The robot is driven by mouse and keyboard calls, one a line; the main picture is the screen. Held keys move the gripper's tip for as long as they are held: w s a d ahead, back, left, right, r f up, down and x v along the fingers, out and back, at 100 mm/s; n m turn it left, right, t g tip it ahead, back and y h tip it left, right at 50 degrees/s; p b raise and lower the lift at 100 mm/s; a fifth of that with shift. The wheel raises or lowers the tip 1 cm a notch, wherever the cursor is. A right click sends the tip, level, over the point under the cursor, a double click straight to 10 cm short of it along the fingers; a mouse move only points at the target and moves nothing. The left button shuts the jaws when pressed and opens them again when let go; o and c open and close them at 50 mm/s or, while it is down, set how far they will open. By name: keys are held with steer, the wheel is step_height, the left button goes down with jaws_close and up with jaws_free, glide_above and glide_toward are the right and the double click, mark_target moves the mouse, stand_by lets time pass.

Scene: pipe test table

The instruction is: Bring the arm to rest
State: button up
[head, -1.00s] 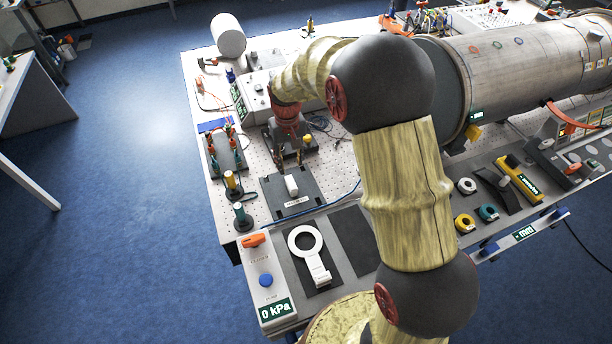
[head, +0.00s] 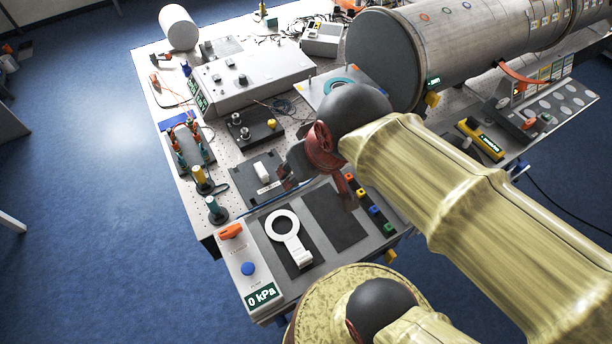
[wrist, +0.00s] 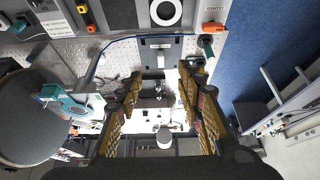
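My gripper (wrist: 160,82) is open in the wrist view, its two patterned fingers wide apart with nothing between them. In the head view the arm reaches in from the right, and its dark and red end hangs above the table beside the black pad (head: 337,217). There the fingers are partly hidden and small. A white ring-shaped piece with a handle (head: 284,224) lies on a black pad at the table's front, apart from the gripper.
A large metal pipe (head: 440,45) lies at the back right. A grey control box (head: 255,80), a white cylinder (head: 178,27) and a panel reading 0 kPa (head: 262,295) stand on the table. Blue floor (head: 90,180) is open at the left.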

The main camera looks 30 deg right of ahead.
steer(key=shift+s+f, duration=0.1)
steer(key=shift+s, duration=0.8)
step_height(320, 180, down, 10)
steer(key=b, duration=0.9)
steer(key=shift+b, duration=0.4)
